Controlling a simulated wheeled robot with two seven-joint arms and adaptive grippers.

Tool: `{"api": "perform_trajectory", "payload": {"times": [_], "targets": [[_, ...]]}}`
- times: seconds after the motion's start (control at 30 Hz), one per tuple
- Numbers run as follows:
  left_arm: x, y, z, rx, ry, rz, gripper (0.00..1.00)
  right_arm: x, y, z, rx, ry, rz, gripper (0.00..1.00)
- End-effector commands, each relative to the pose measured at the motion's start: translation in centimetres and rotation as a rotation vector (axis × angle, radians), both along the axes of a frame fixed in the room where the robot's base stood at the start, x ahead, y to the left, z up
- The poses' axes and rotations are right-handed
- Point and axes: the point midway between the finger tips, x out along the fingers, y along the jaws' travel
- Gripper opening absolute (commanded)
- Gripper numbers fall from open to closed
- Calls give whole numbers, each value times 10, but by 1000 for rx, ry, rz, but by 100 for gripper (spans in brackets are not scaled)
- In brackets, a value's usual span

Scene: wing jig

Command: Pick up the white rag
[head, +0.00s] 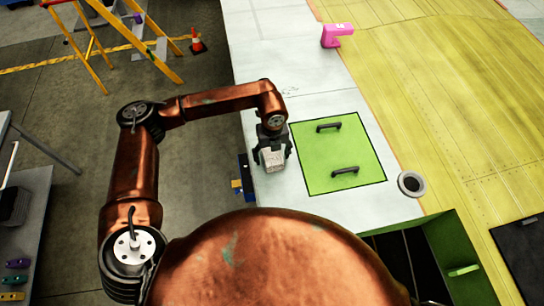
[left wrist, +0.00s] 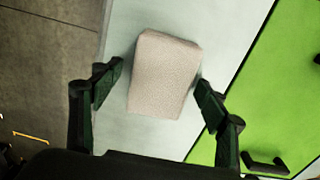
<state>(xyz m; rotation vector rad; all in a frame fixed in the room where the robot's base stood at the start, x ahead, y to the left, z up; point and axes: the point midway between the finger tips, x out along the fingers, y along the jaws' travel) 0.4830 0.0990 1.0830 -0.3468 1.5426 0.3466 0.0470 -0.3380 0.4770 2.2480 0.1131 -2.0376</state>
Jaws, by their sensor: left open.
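The white rag (left wrist: 165,75) is a pale, block-shaped folded piece on the light wing surface, left of the green panel. It also shows in the head view (head: 273,160), partly covered by my left gripper. My left gripper (head: 272,155) is over it, pointing down. In the left wrist view the open fingers of the left gripper (left wrist: 156,88) stand on either side of the rag, with a gap at the left finger; the right finger is very close to its edge. I cannot tell whether it touches. My right gripper is not in view.
The green panel (head: 338,153) with two dark handles lies right of the rag. A pink block-like tool (head: 336,35) stands farther back, and a round grey ring (head: 411,184) lies at the right. An open green-edged hatch (head: 450,255) is at the lower right. The wing's left edge is close by.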

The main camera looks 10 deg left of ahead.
Motion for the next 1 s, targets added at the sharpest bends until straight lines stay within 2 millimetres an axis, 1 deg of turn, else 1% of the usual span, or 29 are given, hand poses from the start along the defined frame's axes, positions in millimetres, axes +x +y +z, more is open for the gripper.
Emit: {"api": "perform_trajectory", "payload": {"times": [0.07,0.7,1.0], "targets": [[0,0,0,0,0,0,67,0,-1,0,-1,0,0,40],[0,0,1,-1,0,0,23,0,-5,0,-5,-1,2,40],[0,0,3,-1,0,0,23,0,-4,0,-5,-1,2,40]]}}
